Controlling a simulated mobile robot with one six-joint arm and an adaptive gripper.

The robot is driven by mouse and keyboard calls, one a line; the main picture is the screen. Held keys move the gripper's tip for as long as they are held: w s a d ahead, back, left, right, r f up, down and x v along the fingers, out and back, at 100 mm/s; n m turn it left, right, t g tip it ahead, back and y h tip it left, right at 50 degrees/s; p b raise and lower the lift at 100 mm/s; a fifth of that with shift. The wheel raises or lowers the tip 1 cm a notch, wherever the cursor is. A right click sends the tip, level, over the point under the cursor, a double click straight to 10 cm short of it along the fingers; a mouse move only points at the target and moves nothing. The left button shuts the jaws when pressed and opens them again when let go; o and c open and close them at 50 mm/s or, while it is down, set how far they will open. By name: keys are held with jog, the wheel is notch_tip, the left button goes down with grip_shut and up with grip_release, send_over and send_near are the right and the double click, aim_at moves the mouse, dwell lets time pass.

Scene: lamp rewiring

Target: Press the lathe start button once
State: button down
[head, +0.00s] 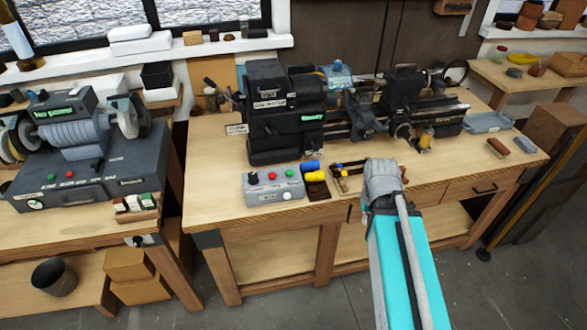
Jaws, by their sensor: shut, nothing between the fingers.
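The lathe (285,110) stands on the wooden workbench (215,200), with a green sign on its headstock that seems to read "Ready". A grey control box (272,190) sits at the bench's front edge, below the headstock. Its sloped top carries a dark knob at the left, a red button (272,175) and a green button (289,172). Its small labels are too small to read. My teal arm rises from the lower right, and its grey joint is in front of the bench, right of the box.
Blue and yellow cylinders (312,165) and an open wooden tray of small parts (345,185) lie right of the control box. A bench grinder (75,135) with its own buttons stands on the left bench. A brush (497,146) and a blue-grey tray (487,122) lie at the right.

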jog(key=shift+a, duration=0.15)
jog(key=shift+w, duration=0.1)
notch_tip(320, 180, up, 4)
jog(key=r+n+t+h+b, duration=0.1)
jog(key=n+t+h, duration=0.2)
jog(key=t+h, duration=0.35)
send_over(290, 173)
jog(key=shift+a+f+t+y, duration=0.15)
jog(key=shift+f+t+y, duration=0.1)
jog(key=shift+t+y, duration=0.5)
jog(key=shift+f, duration=0.15)
notch_tip(290, 173, down, 9)
jog(key=b, duration=0.9)
jog(key=shift+r, duration=0.2)
